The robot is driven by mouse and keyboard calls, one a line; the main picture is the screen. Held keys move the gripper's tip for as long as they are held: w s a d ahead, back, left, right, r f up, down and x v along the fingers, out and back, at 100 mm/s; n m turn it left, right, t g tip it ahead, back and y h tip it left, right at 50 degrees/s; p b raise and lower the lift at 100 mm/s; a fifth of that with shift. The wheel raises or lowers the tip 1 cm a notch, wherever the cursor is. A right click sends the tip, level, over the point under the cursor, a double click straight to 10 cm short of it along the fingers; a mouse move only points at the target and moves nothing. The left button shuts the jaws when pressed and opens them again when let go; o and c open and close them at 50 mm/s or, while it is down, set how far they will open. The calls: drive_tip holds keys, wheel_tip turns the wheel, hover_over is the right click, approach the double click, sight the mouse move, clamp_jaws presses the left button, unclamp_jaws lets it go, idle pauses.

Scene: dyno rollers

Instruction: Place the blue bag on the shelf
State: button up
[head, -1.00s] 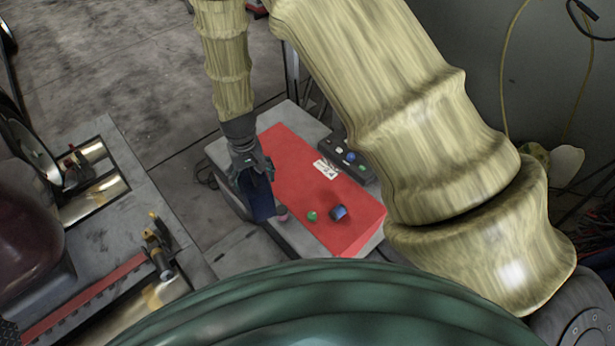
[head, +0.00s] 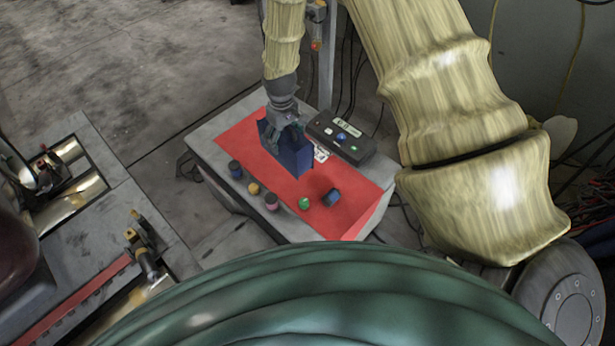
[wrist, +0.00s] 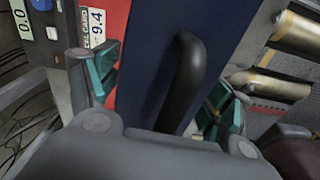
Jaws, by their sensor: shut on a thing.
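My gripper (head: 282,128) is shut on the blue bag (head: 294,156), which hangs upright below it in the head view. The bag is dark blue and boxy. In the wrist view the bag (wrist: 222,35) lies between my teal-padded fingers (wrist: 165,92), with its dark curved handle (wrist: 188,75) close to the palm. The bag is over the red top (head: 345,205) of a grey stand (head: 212,155); I cannot tell whether it touches that surface. No separate shelf can be made out.
A dark control box (head: 340,137) sits at the back edge. Metal rollers (head: 65,180) lie left.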

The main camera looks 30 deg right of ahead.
drive_tip(key=d+f+b, duration=0.2)
drive_tip(key=d+f, duration=0.2)
drive_tip(key=d, duration=0.3)
wheel_tip(320, 180, down, 10)
drive_tip(key=p, duration=0.1)
drive_tip(key=shift+w+r+n, duration=0.15)
drive_tip(key=shift+r+n, duration=0.05)
drive_tip(key=shift+n, duration=0.2)
drive_tip(key=shift+a+f, duration=0.1)
drive_tip(key=shift+f, duration=0.1)
idle(0.3)
drive_tip(key=o, duration=1.9)
